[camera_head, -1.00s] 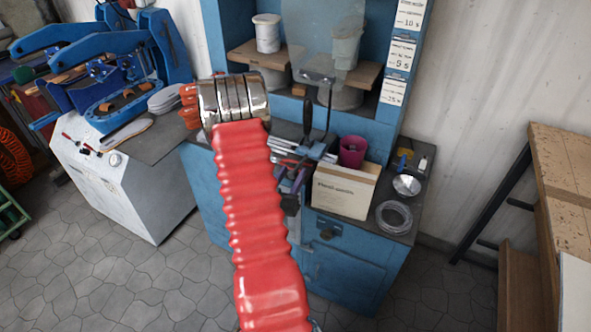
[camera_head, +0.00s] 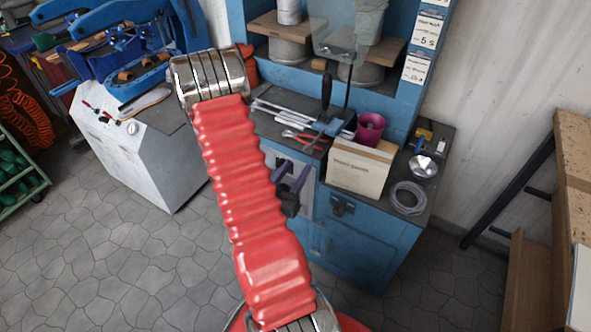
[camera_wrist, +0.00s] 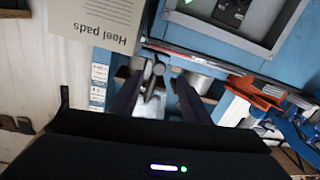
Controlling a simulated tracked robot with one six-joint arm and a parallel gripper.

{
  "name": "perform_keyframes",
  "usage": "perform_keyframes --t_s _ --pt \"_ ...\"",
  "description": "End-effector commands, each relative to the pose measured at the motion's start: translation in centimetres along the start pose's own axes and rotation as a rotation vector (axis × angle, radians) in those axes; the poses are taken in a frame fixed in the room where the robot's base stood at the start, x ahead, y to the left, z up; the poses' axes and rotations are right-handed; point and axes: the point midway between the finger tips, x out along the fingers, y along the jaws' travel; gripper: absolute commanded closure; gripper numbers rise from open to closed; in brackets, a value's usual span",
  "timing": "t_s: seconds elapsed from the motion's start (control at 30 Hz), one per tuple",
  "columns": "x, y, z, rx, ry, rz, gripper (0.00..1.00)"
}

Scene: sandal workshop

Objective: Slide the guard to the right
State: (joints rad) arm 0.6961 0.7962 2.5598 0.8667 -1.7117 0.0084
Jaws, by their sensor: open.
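The guard (camera_head: 331,33) is a clear panel hanging in front of the blue press cabinet, at the top middle of the head view. My gripper (camera_head: 291,166) has dark purple fingers, partly hidden by my red arm. It is open, below and left of the guard, in front of the cabinet near the counter edge. In the wrist view my fingers (camera_wrist: 157,93) are apart, with grey metal parts showing between them. I cannot clearly make out the guard in the wrist view.
The counter holds a heel pads box (camera_head: 358,168), a magenta cup (camera_head: 370,127), red pliers (camera_head: 305,137), a clear coil (camera_head: 408,197) and a metal bowl (camera_head: 423,166). Wooden shelving (camera_head: 570,160) stands at the right. Stone floor (camera_head: 130,260) is clear at lower left.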

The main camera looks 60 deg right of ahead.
Motion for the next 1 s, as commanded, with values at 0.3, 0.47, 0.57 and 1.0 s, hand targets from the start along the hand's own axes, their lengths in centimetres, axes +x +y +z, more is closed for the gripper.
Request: perform_keyframes --t_s 0.3,0.47,0.57,1.0 --pt "0.8 -0.8 -1.8 0.040 0.035 0.005 0.76" --pt "2.9 -2.3 -4.3 0.039 0.076 0.042 0.87" --pt "3.9 -2.9 -5.4 -0.024 0.084 0.066 0.94" --pt "7.8 -5.3 -9.5 -0.457 0.051 0.161 1.00"
